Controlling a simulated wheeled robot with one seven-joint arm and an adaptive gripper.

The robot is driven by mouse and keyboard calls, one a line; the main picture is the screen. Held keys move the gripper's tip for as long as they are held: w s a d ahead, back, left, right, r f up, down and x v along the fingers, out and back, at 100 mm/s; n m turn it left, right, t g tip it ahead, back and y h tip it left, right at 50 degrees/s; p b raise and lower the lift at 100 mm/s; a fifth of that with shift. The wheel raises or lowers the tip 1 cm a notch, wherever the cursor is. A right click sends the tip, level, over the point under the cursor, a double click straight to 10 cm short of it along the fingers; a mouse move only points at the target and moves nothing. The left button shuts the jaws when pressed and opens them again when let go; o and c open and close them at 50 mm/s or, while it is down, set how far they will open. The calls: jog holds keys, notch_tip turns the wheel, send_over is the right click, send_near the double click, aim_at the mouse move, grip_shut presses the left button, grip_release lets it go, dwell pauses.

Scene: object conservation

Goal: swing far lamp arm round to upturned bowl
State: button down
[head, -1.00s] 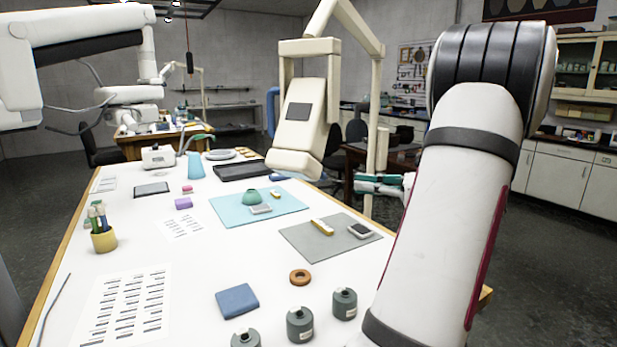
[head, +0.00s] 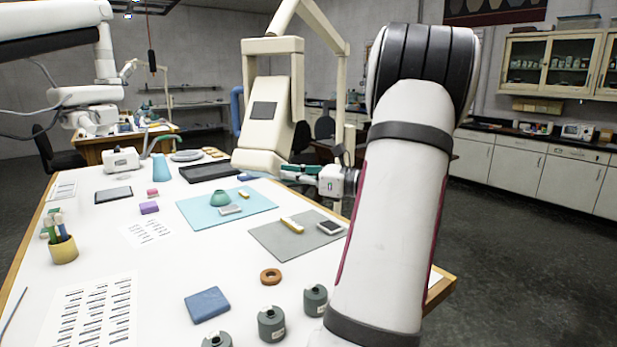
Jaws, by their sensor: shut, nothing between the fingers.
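A cream jointed lamp arm (head: 323,28) hangs over the right side of the table, its blocky head (head: 275,103) tilted, with a dark square panel on it. A green upturned bowl (head: 220,198) sits on the light blue mat (head: 190,212), below and left of the head. My gripper (head: 288,170), with teal fingers, is shut and empty at the lower right of the lamp head. The fingertips overlap the head's lower edge in the picture; I cannot tell if they touch it. My forearm hides part of the table's right side.
A white jointed arm (head: 55,22) reaches in at upper left. A grey mat (head: 275,238) holds a yellow-white block and a small device. Grey jars (head: 272,323), a blue block (head: 207,304), an orange ring (head: 271,276) and a pen cup (head: 63,249) stand nearer.

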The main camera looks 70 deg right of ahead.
jog(key=shift+w, duration=0.55)
jog(key=shift+w, duration=0.1)
